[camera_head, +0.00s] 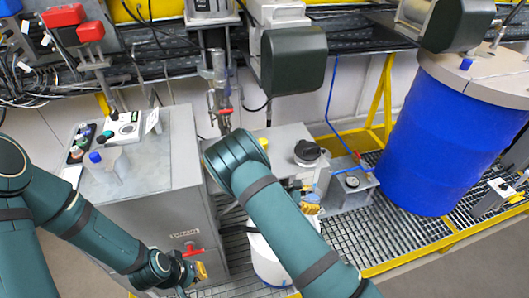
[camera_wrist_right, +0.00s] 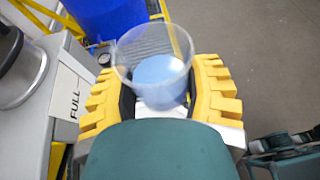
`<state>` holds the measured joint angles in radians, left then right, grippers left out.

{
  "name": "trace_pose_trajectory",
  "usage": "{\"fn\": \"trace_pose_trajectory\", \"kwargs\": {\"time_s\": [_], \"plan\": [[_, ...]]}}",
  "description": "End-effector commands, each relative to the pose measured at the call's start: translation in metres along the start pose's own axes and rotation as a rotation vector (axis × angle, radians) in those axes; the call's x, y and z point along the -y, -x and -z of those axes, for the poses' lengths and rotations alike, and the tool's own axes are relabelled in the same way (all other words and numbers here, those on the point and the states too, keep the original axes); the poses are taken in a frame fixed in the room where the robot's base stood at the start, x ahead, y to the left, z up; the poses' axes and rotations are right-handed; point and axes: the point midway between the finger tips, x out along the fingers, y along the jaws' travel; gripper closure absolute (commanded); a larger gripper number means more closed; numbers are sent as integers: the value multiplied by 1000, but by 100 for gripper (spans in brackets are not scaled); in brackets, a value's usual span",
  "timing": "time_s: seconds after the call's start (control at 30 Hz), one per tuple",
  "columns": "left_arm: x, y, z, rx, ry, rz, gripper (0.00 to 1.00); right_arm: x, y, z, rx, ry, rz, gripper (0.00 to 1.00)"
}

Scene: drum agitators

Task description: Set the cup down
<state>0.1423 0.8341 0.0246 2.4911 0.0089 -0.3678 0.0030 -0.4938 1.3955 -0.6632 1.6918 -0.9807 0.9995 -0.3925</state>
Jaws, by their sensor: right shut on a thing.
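A clear cup (camera_wrist_right: 158,72) with a blue patch inside is in the right wrist view. My right gripper (camera_wrist_right: 160,98) has its yellow fingers on both sides of the cup and is shut on it. In the head view my right gripper (camera_head: 308,202) is partly hidden by its green arm, and I cannot make out the held cup there. It is near the grey box with the black round lid. My left gripper (camera_head: 200,271) is low in front of the grey cabinet; whether its fingers are open does not show.
The grey cabinet (camera_head: 150,215) at left carries another clear cup (camera_head: 108,166), a blue-capped item and a small control box (camera_head: 122,128). A large blue drum (camera_head: 435,140) stands at right. A "FULL" label (camera_wrist_right: 66,103) is close left of the right gripper. Floor grating (camera_head: 400,222) has yellow edging.

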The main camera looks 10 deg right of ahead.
Motion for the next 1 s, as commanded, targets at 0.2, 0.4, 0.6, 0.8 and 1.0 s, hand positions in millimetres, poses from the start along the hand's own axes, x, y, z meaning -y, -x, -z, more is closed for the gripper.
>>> {"fn": "trace_pose_trajectory", "kwargs": {"time_s": [0.2, 0.4, 0.6, 0.8, 1.0], "plan": [[-2, 6, 1, -2, 0, -1, 100, -79, 44, -34, 0, 151, -375, 84], [-3, 10, 2, -3, 1, -1, 100, -131, 94, -54, 1, 263, -645, 84], [-4, 11, 2, -3, 1, -1, 100, -156, 126, -63, 0, 323, -788, 84], [-4, 11, 2, -3, 1, -1, 100, -162, 129, -52, 2, 343, -826, 84], [-3, 9, 2, -3, 1, -1, 100, -162, 116, -20, 2, 342, -826, 84]]}}
